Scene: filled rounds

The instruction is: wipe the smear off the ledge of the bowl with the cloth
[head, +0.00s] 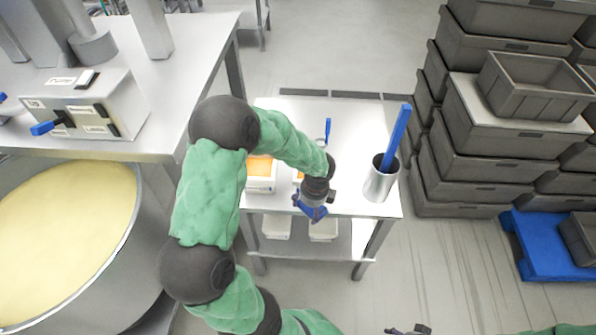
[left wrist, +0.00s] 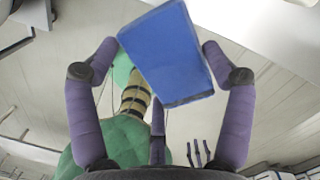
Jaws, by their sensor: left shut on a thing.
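My left gripper (head: 313,208) is shut on the blue cloth (head: 312,212), above the near edge of the small steel table. In the left wrist view the cloth (left wrist: 168,55) is a flat blue piece between the purple fingers (left wrist: 160,60). The large steel bowl (head: 143,262), holding a pale yellow mass, stands at the far left, apart from the gripper. I cannot make out a smear on its rim. My right gripper (head: 408,330) is mostly cut off at the bottom edge; its spread fingers show small in the left wrist view (left wrist: 198,154).
The small table (head: 290,112) carries a white tub (head: 262,178) with orange contents and a steel cup (head: 381,184) with a tall blue-handled tool. A steel bench (head: 150,140) overhangs the bowl's back. Grey crates (head: 480,150) are stacked at right. Floor is clear in front.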

